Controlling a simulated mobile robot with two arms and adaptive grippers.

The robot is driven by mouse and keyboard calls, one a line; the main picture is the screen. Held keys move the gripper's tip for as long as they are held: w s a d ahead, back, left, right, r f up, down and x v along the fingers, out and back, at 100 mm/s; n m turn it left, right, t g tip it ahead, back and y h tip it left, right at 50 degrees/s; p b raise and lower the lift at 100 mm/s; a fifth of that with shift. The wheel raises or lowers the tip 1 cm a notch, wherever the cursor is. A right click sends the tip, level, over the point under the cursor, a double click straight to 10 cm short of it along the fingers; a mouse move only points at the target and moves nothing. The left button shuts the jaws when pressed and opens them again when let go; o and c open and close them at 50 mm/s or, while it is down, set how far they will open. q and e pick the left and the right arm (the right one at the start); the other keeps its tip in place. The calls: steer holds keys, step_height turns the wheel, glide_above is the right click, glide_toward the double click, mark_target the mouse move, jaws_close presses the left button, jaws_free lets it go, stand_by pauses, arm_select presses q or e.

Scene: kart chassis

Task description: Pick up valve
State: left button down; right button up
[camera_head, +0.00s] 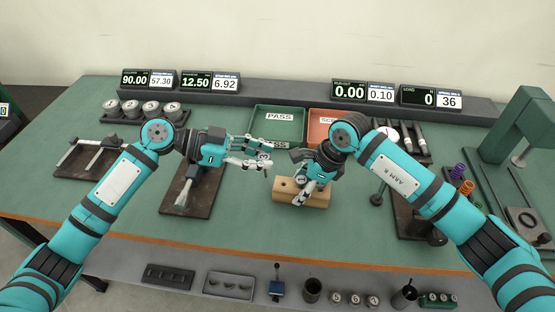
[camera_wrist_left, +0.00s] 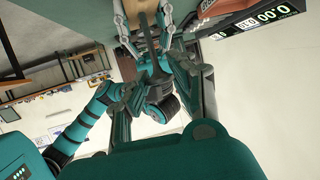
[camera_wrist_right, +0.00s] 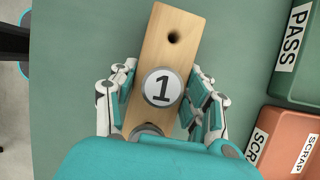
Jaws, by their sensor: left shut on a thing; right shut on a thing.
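A dark grey stemmed part, seemingly the valve (camera_wrist_left: 147,20), lies between the fingers of my left gripper (camera_wrist_left: 143,18) in the left wrist view. My left gripper (camera_head: 268,156) is shut above the bench, left of and above the wooden block, with its fingers pointing right. The valve is hard to make out in the head view. My right gripper (camera_head: 307,195) points down with its fingers on both sides of the wooden block (camera_head: 285,190), seemingly shut on it. A round piece marked 1 (camera_wrist_right: 162,87) sits on the block, beside an open hole.
A green PASS tray (camera_head: 262,116) and orange SCRAP tray (camera_head: 318,117) stand behind the grippers. A green press-like stand (camera_head: 520,120) is at right. The bench front (camera_head: 240,225) is clear.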

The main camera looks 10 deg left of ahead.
arm_select(q)
steer(key=s+a, duration=0.2)
steer(key=a, duration=1.1)
steer(key=shift+s+a, duration=0.3)
steer(key=shift+s, duration=0.05)
arm_select(e)
steer(key=o, duration=1.4)
steer(key=shift+r, duration=0.1)
steer(key=v, duration=1.1)
steer(key=shift+d+r, duration=0.1)
steer(key=shift+r, duration=0.3)
